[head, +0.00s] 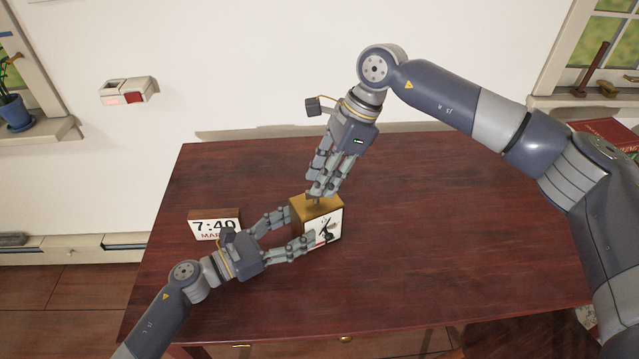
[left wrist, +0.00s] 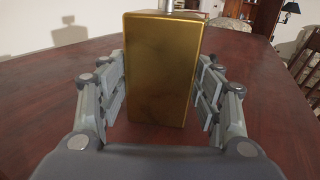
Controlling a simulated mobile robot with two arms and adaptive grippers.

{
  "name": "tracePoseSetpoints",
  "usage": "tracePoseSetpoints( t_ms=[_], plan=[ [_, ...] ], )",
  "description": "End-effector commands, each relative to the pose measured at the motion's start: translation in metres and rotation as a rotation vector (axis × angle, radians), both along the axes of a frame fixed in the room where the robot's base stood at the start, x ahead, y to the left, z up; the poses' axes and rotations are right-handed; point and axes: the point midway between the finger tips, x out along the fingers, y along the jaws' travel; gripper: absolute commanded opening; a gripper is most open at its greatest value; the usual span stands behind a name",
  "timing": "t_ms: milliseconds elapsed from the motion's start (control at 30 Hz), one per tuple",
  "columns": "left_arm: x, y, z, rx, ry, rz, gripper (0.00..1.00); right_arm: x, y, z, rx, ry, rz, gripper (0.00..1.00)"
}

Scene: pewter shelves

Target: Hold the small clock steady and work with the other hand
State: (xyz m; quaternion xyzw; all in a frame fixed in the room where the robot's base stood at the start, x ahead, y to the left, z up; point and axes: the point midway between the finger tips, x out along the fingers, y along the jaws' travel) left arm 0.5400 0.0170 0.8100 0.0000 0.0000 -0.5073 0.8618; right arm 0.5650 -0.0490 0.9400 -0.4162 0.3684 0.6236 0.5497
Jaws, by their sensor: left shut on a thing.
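The small clock (head: 316,222) is a gold box with a white face on its right-hand side, upright on the dark red table. My left gripper (head: 298,226) is shut on it, with its fingers on two opposite sides. In the left wrist view the clock's plain gold side (left wrist: 160,75) stands between the fingers. My right gripper (head: 322,194) points down from above, its fingertips close together at the clock's top. A small grey piece shows on top of the clock in the left wrist view; I cannot tell whether the right fingers grip it.
The table is clear to the right. Red books (head: 606,132) lie at the far right, and a white and red box (head: 127,91) is on the wall.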

Motion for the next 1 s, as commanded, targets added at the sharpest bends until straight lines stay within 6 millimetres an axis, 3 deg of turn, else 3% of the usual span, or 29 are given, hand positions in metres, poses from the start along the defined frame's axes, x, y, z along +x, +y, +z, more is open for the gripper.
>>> tracePoseSetpoints(
  t_ms=[200, 533, 667, 1000],
  plan=[
    [0.000, 0.000, 0.000, 0.000, 0.000, 0.001, 0.29, -0.001, 0.008, -0.019, 0.000, 0.000, -0.001, 0.27],
    [0.000, 0.000, 0.000, 0.000, 0.000, 0.001, 0.29, -0.001, 0.009, -0.022, 0.000, -0.001, -0.001, 0.27],
    [0.000, 0.000, 0.000, 0.000, 0.000, 0.001, 0.29, -0.001, 0.009, -0.022, 0.000, -0.001, -0.001, 0.00],
    [0.001, 0.000, 0.000, 0.000, 0.000, 0.002, 0.29, -0.001, 0.009, -0.022, 0.001, 0.000, -0.013, 0.00]
  ],
)
